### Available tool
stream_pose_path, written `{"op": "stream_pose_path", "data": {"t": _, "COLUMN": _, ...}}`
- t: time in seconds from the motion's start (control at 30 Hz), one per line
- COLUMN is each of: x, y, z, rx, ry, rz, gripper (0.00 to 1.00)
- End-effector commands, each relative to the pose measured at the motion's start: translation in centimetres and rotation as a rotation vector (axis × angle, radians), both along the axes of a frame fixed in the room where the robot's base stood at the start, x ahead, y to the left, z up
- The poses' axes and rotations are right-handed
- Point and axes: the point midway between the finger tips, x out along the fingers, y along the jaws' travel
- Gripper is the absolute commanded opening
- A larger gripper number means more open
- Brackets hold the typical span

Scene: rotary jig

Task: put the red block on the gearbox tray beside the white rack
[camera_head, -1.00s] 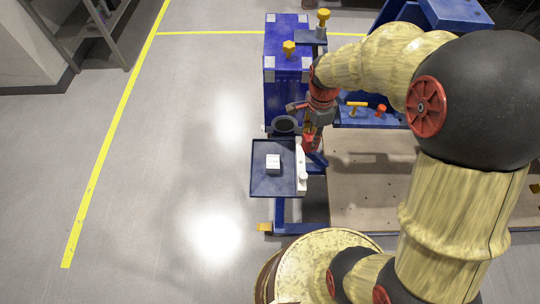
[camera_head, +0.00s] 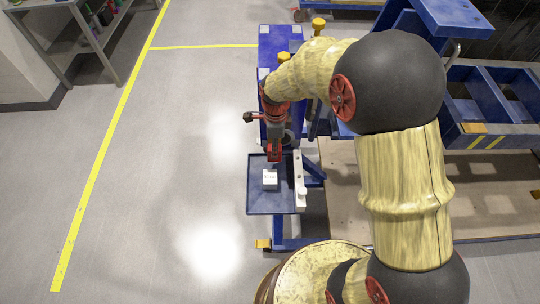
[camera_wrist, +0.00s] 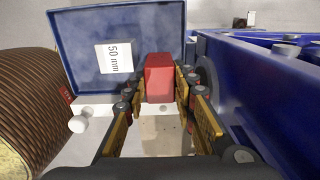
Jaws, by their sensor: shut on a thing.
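The red block (camera_wrist: 158,76) is held between the fingers of my gripper (camera_wrist: 160,92), which is shut on it. In the head view the red block (camera_head: 274,154) appears at the far edge of the dark blue gearbox tray (camera_head: 256,202). In the wrist view it overlaps the edge of the tray (camera_wrist: 75,65); its height above the tray is hard to tell. The white rack (camera_head: 300,190) runs along the tray's right side in the head view. A white block (camera_head: 270,177) sits on the tray; its "50 mm" label (camera_wrist: 119,57) shows in the wrist view.
A tall blue cabinet (camera_head: 275,48) with yellow knobs stands beyond the tray. A blue bin frame (camera_head: 485,100) is at the right. The tray's left and near parts are bare. Open grey floor (camera_head: 170,180) lies left of the tray.

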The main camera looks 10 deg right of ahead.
Motion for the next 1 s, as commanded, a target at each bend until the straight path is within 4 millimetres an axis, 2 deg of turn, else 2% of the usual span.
{"op": "stream_pose_path", "data": {"t": 0.27, "x": 0.9, "y": 1.0, "z": -1.6, "rx": 0.0, "ry": -0.001, "rz": 0.002, "gripper": 0.0}}
{"op": "stream_pose_path", "data": {"t": 0.53, "x": 1.1, "y": 1.4, "z": -5.0, "rx": 0.0, "ry": 0.0, "rz": 0.0, "gripper": 0.0}}
{"op": "stream_pose_path", "data": {"t": 0.93, "x": 1.1, "y": 1.4, "z": -5.4, "rx": 0.0, "ry": -0.001, "rz": 0.001, "gripper": 0.0}}
{"op": "stream_pose_path", "data": {"t": 0.97, "x": 1.1, "y": 1.4, "z": -5.3, "rx": 0.0, "ry": -0.001, "rz": 0.001, "gripper": 0.28}}
{"op": "stream_pose_path", "data": {"t": 1.0, "x": 1.1, "y": 1.4, "z": -5.3, "rx": 0.0, "ry": -0.001, "rz": 0.001, "gripper": 0.31}}
